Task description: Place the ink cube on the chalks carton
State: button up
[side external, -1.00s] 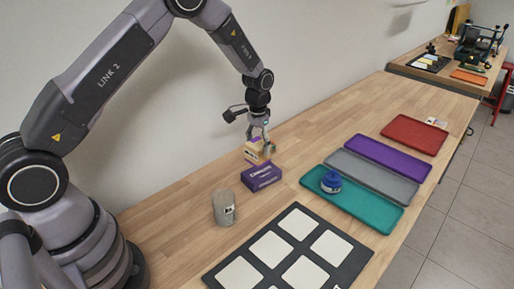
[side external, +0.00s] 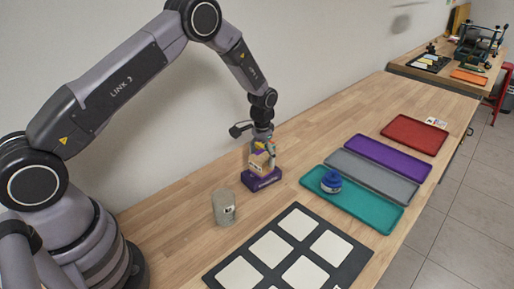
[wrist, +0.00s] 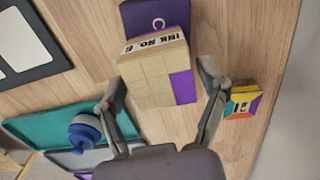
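The ink cube (wrist: 150,80) is pale wood with a purple patch and an "INK No. 6" label. In the wrist view it sits between my gripper's two fingers (wrist: 162,75), close to both; my gripper appears shut on it. In the side view my gripper (side external: 264,146) points down with the cube (side external: 259,161) under it. The purple carton (side external: 262,181), taken as the chalks carton, lies directly below the cube, and its top also shows in the wrist view (wrist: 138,17). I cannot tell whether the cube rests on it or hangs just above. The carton's lettering is unreadable.
A small multicoloured block (wrist: 240,100) stands on the table beside my right-hand finger. A grey cylinder (side external: 224,207) stands left of the carton. A blue pot (side external: 331,182) sits in the teal tray (side external: 375,215). A dark board with pale squares (side external: 215,276) lies in front.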

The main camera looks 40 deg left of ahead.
aim_at(260, 157)
jog(key=shift+o, duration=0.5)
jog(key=s+r+t, duration=0.1)
jog(key=s+r, duration=0.3)
jog(key=r, duration=1)
jog(key=s+r+t, duration=0.1)
jog(key=s+r, duration=0.4)
jog(key=r, duration=0.8)
jog(key=s+r+t, duration=0.2)
jog(key=s+r, duration=0.6)
jog(key=s, duration=0.4)
jog(key=s+t, duration=0.1)
jog(key=s, duration=1.3)
jog(key=shift+s+d+f+t, duration=0.2)
jog(key=shift+d+f+t, duration=0.1)
jog(key=shift+f, duration=0.1)
